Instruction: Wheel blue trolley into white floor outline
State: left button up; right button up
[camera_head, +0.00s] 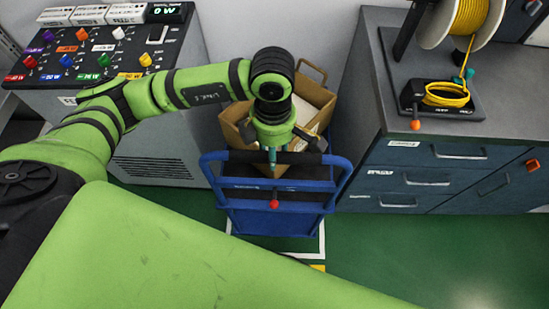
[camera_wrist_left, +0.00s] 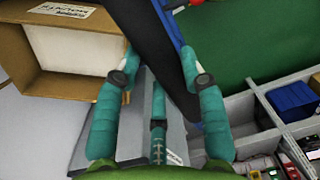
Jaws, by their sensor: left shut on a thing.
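The blue trolley (camera_head: 262,222) stands upright on the green floor between the control console and the drawer cabinet. It carries an open cardboard box (camera_head: 236,112), also seen in the left wrist view (camera_wrist_left: 40,75). My left gripper (camera_head: 272,160) is at the trolley's handle. In the left wrist view my left gripper (camera_wrist_left: 162,78) has its teal fingers either side of the black handle bar (camera_wrist_left: 158,40), shut on it. My right gripper is out of view.
The console (camera_head: 155,165) stands close on the left and the grey-blue drawer cabinet (camera_head: 395,160) close on the right. A yellow cable spool (camera_head: 465,15) is on the cabinet. A wall is behind. Green floor (camera_head: 430,260) is clear at lower right.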

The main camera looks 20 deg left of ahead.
pick_arm(q)
jog(key=o, duration=1.3)
jog(key=shift+w, duration=0.1)
jog(key=shift+c, duration=0.2)
jog(key=shift+f, duration=0.1)
jog(key=shift+s, duration=0.2)
jog(key=shift+r, duration=0.2)
notch_tip(320, 180, up, 12)
jog(key=shift+w+a, duration=0.15)
jog(key=shift+w, duration=0.1)
jog(key=shift+f, duration=0.15)
